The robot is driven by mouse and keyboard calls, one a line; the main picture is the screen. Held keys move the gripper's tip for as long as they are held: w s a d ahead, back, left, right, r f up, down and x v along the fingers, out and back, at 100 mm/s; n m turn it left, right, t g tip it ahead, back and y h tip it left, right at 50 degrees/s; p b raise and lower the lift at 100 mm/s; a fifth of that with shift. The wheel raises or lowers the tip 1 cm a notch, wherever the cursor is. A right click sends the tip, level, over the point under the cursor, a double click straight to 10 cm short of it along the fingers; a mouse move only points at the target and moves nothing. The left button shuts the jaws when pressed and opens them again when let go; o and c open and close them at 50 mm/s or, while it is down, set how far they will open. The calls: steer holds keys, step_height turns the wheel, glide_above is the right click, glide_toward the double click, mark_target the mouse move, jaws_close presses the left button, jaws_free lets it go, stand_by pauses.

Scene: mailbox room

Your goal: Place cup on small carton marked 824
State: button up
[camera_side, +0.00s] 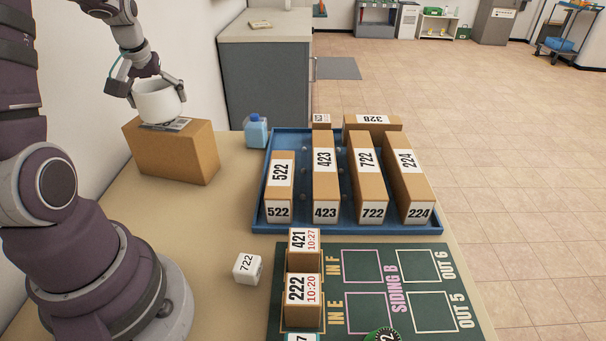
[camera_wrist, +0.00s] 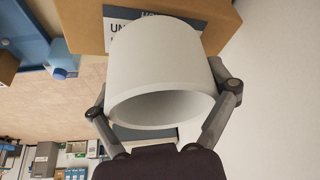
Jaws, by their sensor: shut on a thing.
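A white cup (camera_side: 157,101) is held by my gripper (camera_side: 145,88) at the left back, and my gripper is shut on it. The cup (camera_wrist: 165,75) fills the middle of the wrist view, between the two fingers (camera_wrist: 165,105). It is over a plain brown box (camera_side: 172,155) with a label on top; I cannot tell whether it touches the box. I see no carton that I can read as 824. A small carton (camera_side: 321,119) at the tray's back edge has a label too small to read.
A blue tray (camera_side: 340,224) holds cartons marked 522, 423, 722 and 224. A blue-capped bottle (camera_side: 256,133) stands between box and tray.

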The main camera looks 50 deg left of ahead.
steer(key=shift+f, duration=0.85)
steer(key=shift+f, duration=0.1)
steer(key=o, duration=0.7)
steer(key=shift+o, duration=0.2)
